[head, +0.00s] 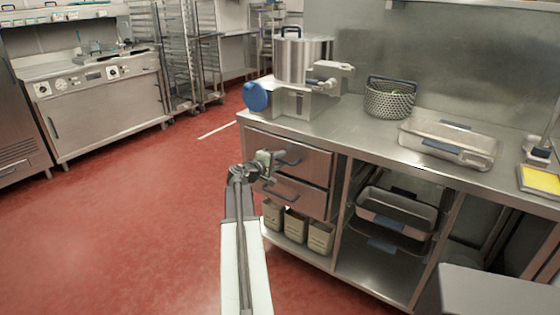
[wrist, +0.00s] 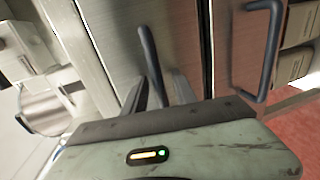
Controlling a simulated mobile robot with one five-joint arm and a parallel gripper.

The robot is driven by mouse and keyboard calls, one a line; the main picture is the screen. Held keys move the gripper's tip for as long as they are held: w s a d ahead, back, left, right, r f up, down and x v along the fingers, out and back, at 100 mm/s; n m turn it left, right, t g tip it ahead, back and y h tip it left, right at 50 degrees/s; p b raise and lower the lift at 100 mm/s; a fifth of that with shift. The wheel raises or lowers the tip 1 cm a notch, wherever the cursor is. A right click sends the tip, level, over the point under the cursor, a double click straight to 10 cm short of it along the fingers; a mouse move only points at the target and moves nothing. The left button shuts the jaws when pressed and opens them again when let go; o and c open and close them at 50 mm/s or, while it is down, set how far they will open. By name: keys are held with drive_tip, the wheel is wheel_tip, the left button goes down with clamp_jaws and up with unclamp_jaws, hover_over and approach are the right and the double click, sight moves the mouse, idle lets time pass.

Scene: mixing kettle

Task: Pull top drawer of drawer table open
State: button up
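The drawer table (head: 330,125) has two stacked steel drawers at its left end, both closed. The top drawer (head: 312,156) has a dark bar handle (head: 288,161), which also shows in the wrist view (wrist: 149,60). The bottom drawer (head: 300,193) has a similar handle (head: 279,192), seen at the right of the wrist view (wrist: 266,50). My gripper (head: 270,160) is at the top drawer's front, by its handle. In the wrist view its two fingers (wrist: 158,90) are apart, one on each side of the handle. Whether they touch it is hard to tell.
A large pot (head: 301,58) on a steel unit, a wire basket (head: 389,98) and a tray (head: 450,141) stand on the tabletop. Small bins (head: 296,226) sit on the shelf below the drawers. Red floor (head: 130,215) to the left is clear.

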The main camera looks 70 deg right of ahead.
clamp_jaws()
idle(0.7)
idle(0.6)
